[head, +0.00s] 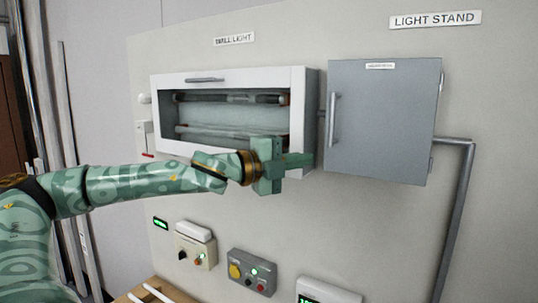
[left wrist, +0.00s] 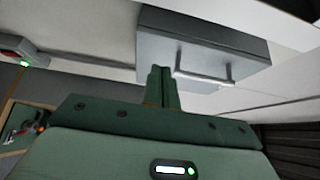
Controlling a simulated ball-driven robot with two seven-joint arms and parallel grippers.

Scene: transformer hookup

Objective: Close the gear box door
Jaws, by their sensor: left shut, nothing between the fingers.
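The grey gear box (head: 400,120) hangs on the wall at the right of the head view. Its flat door covers the front, with a vertical bar handle (head: 333,121) near the left edge and hinges at the right edge. The door looks shut or nearly so; I cannot tell whether a small gap is left. In the left wrist view the box (left wrist: 165,50) and its handle (left wrist: 203,78) show beyond the fingers. My left gripper (head: 312,160) is shut and empty, just left of and below the handle, apparently apart from it. It also shows in the left wrist view (left wrist: 161,72). My right gripper is out of view.
A white-framed light case (head: 303,100) with tubes stands left of the box, close behind my left gripper. Below are switch boxes, including a grey one (head: 252,270) with a yellow button. A conduit (head: 457,215) runs down at right. The wall under the box is clear.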

